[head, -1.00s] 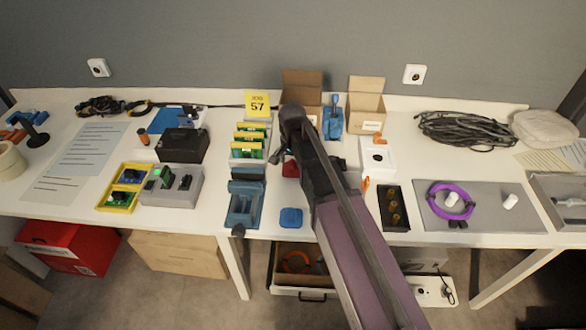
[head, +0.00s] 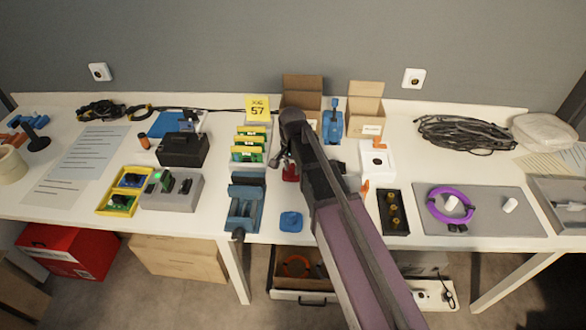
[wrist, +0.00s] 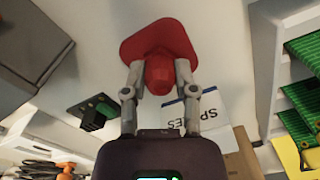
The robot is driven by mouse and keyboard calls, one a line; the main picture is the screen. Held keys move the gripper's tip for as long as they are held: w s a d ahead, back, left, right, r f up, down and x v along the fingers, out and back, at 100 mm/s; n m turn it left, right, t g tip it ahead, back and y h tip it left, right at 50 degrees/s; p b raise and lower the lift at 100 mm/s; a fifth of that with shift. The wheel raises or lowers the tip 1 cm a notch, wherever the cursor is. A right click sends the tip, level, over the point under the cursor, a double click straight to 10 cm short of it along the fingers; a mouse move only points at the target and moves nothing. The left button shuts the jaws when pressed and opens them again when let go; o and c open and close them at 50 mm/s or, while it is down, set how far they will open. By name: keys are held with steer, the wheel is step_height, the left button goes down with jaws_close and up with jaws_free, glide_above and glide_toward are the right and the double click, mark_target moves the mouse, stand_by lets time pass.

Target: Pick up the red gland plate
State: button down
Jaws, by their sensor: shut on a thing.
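The red gland plate (wrist: 158,40) is a rounded plate with a raised knob, seen large in the wrist view. My gripper (wrist: 158,75) is shut on its knob, with one finger on each side. In the head view only a small part of the red plate (head: 290,174) shows beside my dark arm, which hides the rest. I cannot tell whether the plate touches the table or is just above it.
A blue plate with a knob (head: 291,221) lies near the table's front edge. A blue vise (head: 244,207) and a rack of green boards (head: 249,148) stand to the left. Open cartons (head: 364,110) stand behind. A black tray (head: 393,211) lies to the right.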

mark_target(292, 165)
step_height(292, 165, up, 10)
steer(key=p, duration=1)
steer(key=shift+f, duration=0.1)
stand_by(0.9)
